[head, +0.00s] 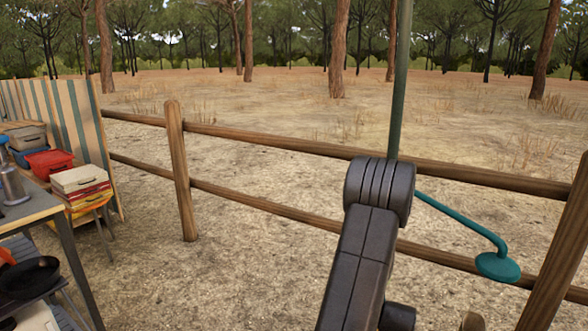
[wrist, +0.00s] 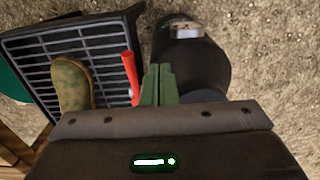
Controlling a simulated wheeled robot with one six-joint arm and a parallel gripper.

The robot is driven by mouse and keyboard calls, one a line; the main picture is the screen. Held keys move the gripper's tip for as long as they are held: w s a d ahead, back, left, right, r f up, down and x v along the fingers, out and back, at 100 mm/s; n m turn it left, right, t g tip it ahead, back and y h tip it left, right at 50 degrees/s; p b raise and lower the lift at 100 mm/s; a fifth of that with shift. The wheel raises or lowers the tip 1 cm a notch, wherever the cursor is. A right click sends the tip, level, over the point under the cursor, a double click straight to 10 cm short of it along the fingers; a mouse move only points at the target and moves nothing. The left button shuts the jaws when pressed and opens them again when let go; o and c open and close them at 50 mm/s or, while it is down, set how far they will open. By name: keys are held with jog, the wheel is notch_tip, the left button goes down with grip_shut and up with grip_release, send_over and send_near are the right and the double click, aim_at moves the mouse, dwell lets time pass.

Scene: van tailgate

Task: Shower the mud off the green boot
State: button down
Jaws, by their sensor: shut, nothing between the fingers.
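In the wrist view the green boot (wrist: 72,84) stands on a dark slatted grate (wrist: 107,62); its olive surface has brown mud-like patches. A red lever (wrist: 131,76) rises at the grate's right side. My gripper (wrist: 158,72) has its green fingers together and empty, just right of the lever; I cannot tell whether they touch it. In the head view a teal shower head (head: 498,266) hangs on a bent arm from a green upright pipe (head: 402,80). A teal round edge shows at the wrist view's left border. The boot and gripper are not visible in the head view.
A wooden rail fence (head: 180,170) runs behind the shower pipe. At the left are a table (head: 45,210) with a metal flask, a dark pan (head: 32,277) below, stacked boxes (head: 80,180) and a striped windbreak (head: 70,125). Bare gravel ground lies between.

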notch_tip(320, 180, down, 4)
jog(key=b, duration=0.2)
jog(key=shift+b, duration=0.4)
jog(key=shift+s+d, duration=0.3)
jog(key=shift+d, duration=0.4)
jog(key=shift+s+d, duration=0.3)
jog(key=shift+d, duration=0.4)
jog(key=shift+s+d, duration=0.3)
jog(key=shift+d, duration=0.4)
jog(key=r+p, duration=0.2)
jog(key=r, duration=0.1)
jog(key=r+p, duration=0.1)
jog(key=r, duration=0.1)
jog(key=shift+w+a, duration=0.15)
jog(key=shift+a, duration=0.1)
jog(key=shift+f, duration=0.15)
jog(key=shift+d, duration=0.1)
